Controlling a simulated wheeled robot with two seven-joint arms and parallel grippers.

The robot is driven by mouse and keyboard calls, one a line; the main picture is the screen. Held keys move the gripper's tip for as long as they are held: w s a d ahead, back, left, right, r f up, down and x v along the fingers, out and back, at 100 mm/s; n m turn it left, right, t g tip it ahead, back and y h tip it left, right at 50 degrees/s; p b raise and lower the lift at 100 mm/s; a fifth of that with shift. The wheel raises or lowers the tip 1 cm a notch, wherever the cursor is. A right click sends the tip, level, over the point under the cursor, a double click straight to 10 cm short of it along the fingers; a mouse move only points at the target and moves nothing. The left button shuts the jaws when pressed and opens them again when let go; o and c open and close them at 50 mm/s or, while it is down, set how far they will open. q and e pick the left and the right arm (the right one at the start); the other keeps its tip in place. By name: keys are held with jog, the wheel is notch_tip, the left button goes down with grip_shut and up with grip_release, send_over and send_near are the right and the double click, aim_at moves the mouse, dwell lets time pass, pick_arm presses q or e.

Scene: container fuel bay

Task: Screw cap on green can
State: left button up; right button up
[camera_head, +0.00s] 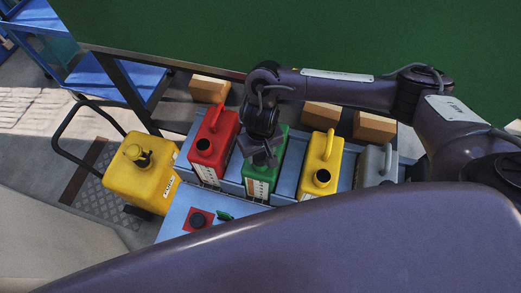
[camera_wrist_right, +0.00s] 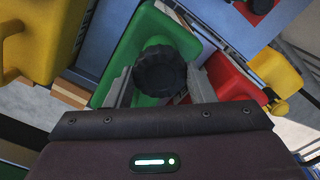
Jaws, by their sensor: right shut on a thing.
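The green can (camera_head: 258,184) stands in a row of cans, partly hidden under my right gripper (camera_head: 264,158). In the right wrist view the green can (camera_wrist_right: 137,38) lies behind the fingers. My right gripper (camera_wrist_right: 160,80) is shut on a black ribbed cap (camera_wrist_right: 160,70), with one finger on each side of it. The cap lies in line with the green can's top. I cannot tell whether it touches the spout or is threaded on it. My left gripper is not in view.
A red can (camera_head: 222,128) stands left of the green one; a yellow can (camera_head: 327,151) and a grey can (camera_head: 371,166) stand right. A red square with a black disc (camera_head: 198,220) lies in front on the blue surface. A larger yellow container (camera_head: 133,181) stands at left.

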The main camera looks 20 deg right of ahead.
jog(key=shift+f, duration=0.3)
dwell(0.4)
